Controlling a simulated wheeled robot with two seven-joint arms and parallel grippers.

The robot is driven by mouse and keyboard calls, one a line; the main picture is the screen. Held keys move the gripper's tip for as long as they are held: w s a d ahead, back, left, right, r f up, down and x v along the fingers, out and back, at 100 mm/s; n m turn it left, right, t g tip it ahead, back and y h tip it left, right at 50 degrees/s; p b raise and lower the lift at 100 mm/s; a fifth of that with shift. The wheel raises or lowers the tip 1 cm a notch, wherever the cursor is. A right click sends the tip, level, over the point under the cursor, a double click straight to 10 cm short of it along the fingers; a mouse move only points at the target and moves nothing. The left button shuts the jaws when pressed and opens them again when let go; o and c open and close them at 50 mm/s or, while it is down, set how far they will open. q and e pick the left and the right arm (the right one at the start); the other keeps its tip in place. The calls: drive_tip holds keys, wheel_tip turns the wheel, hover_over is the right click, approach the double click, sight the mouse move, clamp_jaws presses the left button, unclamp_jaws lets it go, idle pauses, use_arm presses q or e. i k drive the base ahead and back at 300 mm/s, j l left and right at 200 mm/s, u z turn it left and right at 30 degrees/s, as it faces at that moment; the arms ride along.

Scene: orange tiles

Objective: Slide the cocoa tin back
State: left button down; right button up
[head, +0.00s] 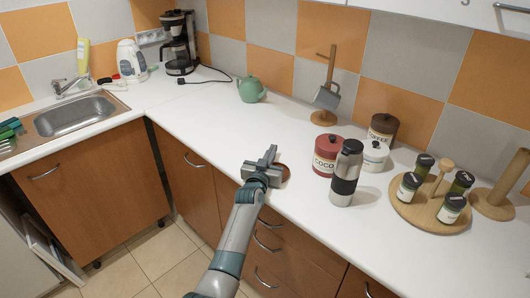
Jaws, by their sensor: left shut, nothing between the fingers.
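My left gripper (271,153) is shut and empty. It is over the counter near the front edge, to the left of the tin and apart from it. A small brown round thing (284,172) lies beside the gripper, partly hidden by it. My right gripper is not in view.
Behind the tin stand a white canister (374,157) and a brown coffee tin (383,129). A mug tree (325,116) is at the back. A round board (428,217) with spice jars is at right. A green teapot (251,89) stands left; counter between is clear.

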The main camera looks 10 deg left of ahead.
sight(324, 164)
drive_tip(key=k, duration=0.85)
